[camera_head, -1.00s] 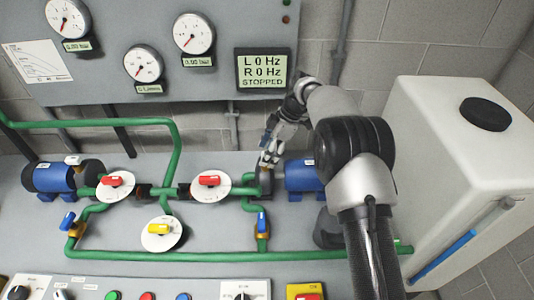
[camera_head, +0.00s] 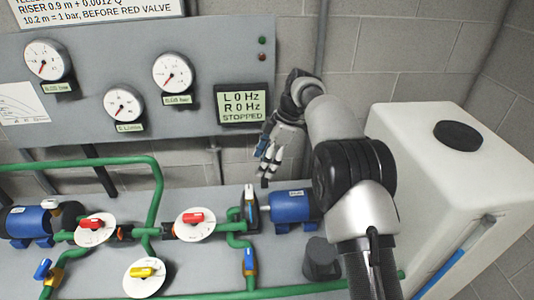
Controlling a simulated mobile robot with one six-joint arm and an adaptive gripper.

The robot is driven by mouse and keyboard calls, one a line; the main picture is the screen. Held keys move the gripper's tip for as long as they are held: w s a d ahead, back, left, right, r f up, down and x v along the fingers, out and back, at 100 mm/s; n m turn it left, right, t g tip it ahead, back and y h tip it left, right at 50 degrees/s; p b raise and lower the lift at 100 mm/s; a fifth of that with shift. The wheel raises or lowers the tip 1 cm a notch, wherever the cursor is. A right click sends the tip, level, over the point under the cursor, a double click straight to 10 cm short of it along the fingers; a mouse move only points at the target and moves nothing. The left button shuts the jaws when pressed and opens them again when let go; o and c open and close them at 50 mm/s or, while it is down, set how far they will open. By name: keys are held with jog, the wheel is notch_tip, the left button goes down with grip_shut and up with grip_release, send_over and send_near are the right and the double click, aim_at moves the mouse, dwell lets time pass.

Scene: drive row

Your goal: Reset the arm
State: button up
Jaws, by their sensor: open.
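My gripper (camera_head: 268,160) is in the middle of the camera_head view, fingers pointing down and open, with nothing seen between them. My arm rises from the bottom right and bends over toward the panel.
The grey panel holds three gauges (camera_head: 172,72) and a display (camera_head: 243,104) reading L 0 Hz, R 0 Hz, STOPPED. Green pipes (camera_head: 155,200) carry red-handled valves (camera_head: 195,221) and a yellow-handled valve (camera_head: 146,275). A white tank (camera_head: 425,190) stands close right of my arm.

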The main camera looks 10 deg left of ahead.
jog(key=s+d+r+m+t+h, duration=0.25)
jog(key=s+d+r+m, duration=0.75)
jog(key=s+d+r, duration=0.5)
jog(key=s+d+f+m+t, duration=0.1)
jog(key=s+d+m, duration=0.2)
jog(key=s, duration=0.5)
jog(key=s+d+f+m+t+h, duration=0.1)
jog(key=s+d+f+m, duration=0.1)
jog(key=s, duration=0.6)
jog(key=s+d+f+m+t, duration=0.1)
jog(key=s+d+f+m, duration=0.1)
jog(key=s+d+m, duration=0.2)
jog(key=s+m, duration=0.2)
jog(key=s, duration=0.2)
jog(key=shift+d+f+h, duration=0.25)
jog(key=shift+d+h, duration=0.05)
jog(key=shift+h, duration=0.05)
